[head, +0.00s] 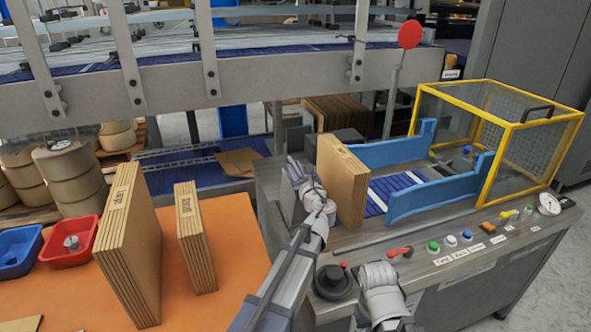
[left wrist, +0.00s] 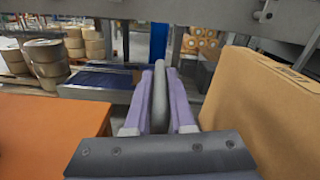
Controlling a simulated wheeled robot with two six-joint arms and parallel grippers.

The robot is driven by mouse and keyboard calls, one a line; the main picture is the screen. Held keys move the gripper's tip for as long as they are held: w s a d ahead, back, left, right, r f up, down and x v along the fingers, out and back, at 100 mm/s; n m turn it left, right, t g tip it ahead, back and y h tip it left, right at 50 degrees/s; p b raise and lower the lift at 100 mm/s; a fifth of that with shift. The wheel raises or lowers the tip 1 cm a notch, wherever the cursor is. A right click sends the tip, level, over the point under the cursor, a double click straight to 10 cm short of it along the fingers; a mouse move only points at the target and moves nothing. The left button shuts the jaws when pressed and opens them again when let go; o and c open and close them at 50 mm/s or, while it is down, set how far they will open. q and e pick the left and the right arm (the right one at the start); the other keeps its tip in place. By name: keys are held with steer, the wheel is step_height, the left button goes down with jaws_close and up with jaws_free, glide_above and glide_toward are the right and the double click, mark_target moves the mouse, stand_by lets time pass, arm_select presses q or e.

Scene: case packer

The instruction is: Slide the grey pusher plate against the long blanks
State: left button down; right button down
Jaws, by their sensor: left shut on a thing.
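A stack of brown cardboard blanks (head: 341,182) stands upright on the machine, at the left end of the blue-railed lane. The label on its top edge is too small to read. The grey pusher plate (head: 288,205) stands upright just left of it, partly hidden by my left arm. My left gripper (head: 296,172) is shut on the plate's grey bar (left wrist: 160,88), which shows between its fingers in the left wrist view. There the blanks (left wrist: 270,112) are right of the fingers, with a gap between. Part of my right arm shows at the bottom; its fingertips cannot be made out.
Two more upright stacks of blanks, a large one (head: 130,252) and a smaller one (head: 196,240), stand on the orange table (head: 232,225). Red (head: 84,250) and blue (head: 12,262) bins are at left. Blue rails (head: 440,190) and a yellow-framed guard (head: 510,125) are at right.

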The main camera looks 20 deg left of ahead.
arm_select(q)
steer(key=w+d, duration=0.3)
steer(key=d, duration=0.2)
steer(key=shift+w+d, duration=0.35)
steer(key=shift+w, duration=0.05)
steer(key=c, duration=0.8)
jaws_free()
steer(key=shift+d, duration=0.1)
steer(key=v, duration=0.7)
steer(key=shift+s+d, duration=0.15)
steer(key=shift+s, duration=0.15)
